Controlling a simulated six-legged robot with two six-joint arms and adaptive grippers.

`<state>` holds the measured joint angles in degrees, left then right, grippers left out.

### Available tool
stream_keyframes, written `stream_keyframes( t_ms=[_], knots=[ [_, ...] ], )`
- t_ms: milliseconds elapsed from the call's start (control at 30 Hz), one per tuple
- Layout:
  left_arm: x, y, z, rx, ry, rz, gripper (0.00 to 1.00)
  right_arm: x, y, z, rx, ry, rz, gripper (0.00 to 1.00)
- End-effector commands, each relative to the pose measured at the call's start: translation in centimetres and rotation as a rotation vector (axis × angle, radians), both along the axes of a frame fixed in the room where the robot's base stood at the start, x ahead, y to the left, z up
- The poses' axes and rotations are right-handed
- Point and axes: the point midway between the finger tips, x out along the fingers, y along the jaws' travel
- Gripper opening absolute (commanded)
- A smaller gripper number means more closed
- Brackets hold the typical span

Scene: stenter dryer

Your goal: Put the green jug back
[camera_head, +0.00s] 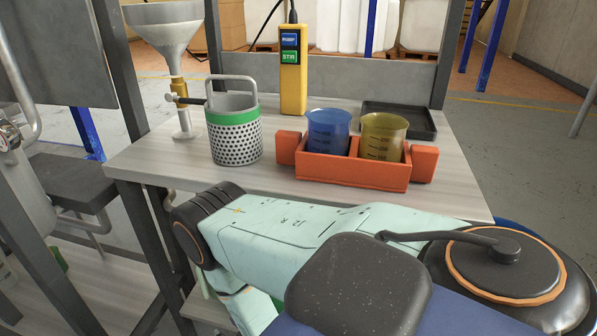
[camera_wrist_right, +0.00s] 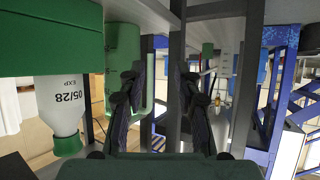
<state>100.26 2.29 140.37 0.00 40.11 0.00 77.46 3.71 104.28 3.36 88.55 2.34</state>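In the right wrist view, which looks upside down, a tall translucent green vessel (camera_wrist_right: 122,48), likely the green jug, stands behind the left-hand finger. Its lower picture part is hidden by that finger. My right gripper (camera_wrist_right: 160,108) is open, with two dark fingers well apart and nothing seen held between them. The jug seems beyond the fingers; I cannot tell if they touch. In the head view my mint-green right arm crosses the front of the table, and its fingers are hidden. The left gripper is not in view.
The grey table (camera_head: 460,190) holds a funnel (camera_head: 170,25), perforated basket (camera_head: 236,142), yellow controller (camera_head: 293,85), black tray (camera_head: 395,115) and orange rack (camera_head: 350,172) with blue (camera_head: 328,130) and olive (camera_head: 383,135) beakers. The wrist view shows a white bottle (camera_wrist_right: 62,105) beside a green block (camera_wrist_right: 45,40).

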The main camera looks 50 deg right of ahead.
Motion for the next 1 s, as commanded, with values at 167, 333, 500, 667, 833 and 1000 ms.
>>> stream_keyframes(
  t_ms=[167, 333, 500, 667, 833, 1000],
  knots=[
    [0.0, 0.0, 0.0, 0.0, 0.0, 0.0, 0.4, -7.8, 2.0, -0.4, 0.051, 0.45, 0.032, 0.33],
    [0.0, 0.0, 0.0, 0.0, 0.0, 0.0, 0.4, -16.9, 3.4, 1.8, 0.085, 0.82, 0.064, 0.33],
    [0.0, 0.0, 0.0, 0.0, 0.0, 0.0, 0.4, -22.6, 4.1, 4.3, 0.101, 1.03, 0.084, 0.33],
    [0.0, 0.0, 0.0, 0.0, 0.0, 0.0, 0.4, -24.0, 4.2, 4.9, 0.104, 1.079, 0.089, 0.33],
    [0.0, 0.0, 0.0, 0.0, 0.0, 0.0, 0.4, -24.0, 4.2, 4.8, 0.105, 1.078, 0.089, 0.33],
    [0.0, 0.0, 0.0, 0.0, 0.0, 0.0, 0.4, -24.0, 4.2, 4.8, 0.104, 1.076, 0.088, 0.33]
  ],
)
